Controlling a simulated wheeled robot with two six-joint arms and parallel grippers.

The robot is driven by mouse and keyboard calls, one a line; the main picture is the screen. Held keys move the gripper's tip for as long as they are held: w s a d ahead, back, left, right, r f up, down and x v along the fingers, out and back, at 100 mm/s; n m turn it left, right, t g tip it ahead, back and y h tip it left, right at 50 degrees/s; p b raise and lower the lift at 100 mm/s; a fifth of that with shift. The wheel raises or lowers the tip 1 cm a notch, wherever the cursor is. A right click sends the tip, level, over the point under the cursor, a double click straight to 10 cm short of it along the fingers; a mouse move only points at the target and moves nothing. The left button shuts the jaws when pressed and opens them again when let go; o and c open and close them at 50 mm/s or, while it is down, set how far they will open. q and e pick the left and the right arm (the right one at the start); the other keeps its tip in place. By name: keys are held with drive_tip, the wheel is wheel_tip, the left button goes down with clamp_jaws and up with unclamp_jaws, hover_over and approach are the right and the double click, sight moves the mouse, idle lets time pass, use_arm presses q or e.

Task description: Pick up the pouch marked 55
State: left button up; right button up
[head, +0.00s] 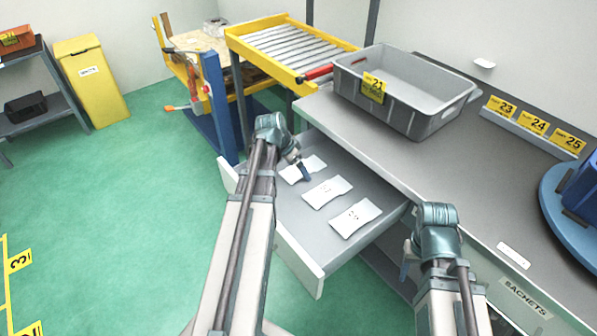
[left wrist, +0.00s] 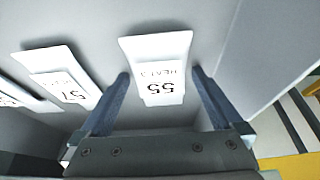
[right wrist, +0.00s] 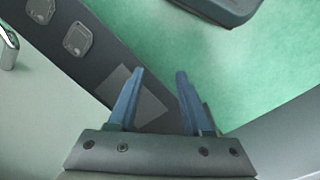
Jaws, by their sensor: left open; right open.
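The white pouch marked 55 (left wrist: 163,88) lies flat in the open drawer. In the head view it is the farthest of three pouches (head: 315,163), partly hidden by my left gripper (head: 302,172). In the left wrist view the open fingers of my left gripper (left wrist: 160,77) are on either side of the pouch, with nothing held; I cannot tell how high they are above it. My right gripper (right wrist: 156,73) is open and empty. In the head view my right arm is at the bench front, and its gripper (head: 406,264) points down.
The pouch marked 57 (left wrist: 70,88) and a third pouch (head: 355,218) lie beside it in the drawer (head: 290,228). The drawer wall is close to the right of pouch 55 in the left wrist view. A grey crate (head: 420,118) stands on the bench (head: 440,172) above.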

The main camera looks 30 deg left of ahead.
sight(297, 169)
use_arm(q)
drive_tip(key=shift+c, duration=0.2)
drive_tip(key=c, duration=1.2)
drive_tip(key=shift+r, duration=0.15)
wheel_tip(297, 169, up, 10)
drive_tip(key=p, duration=1)
drive_tip(key=shift+r+p, duration=0.2)
drive_tip(key=shift+p, duration=0.1)
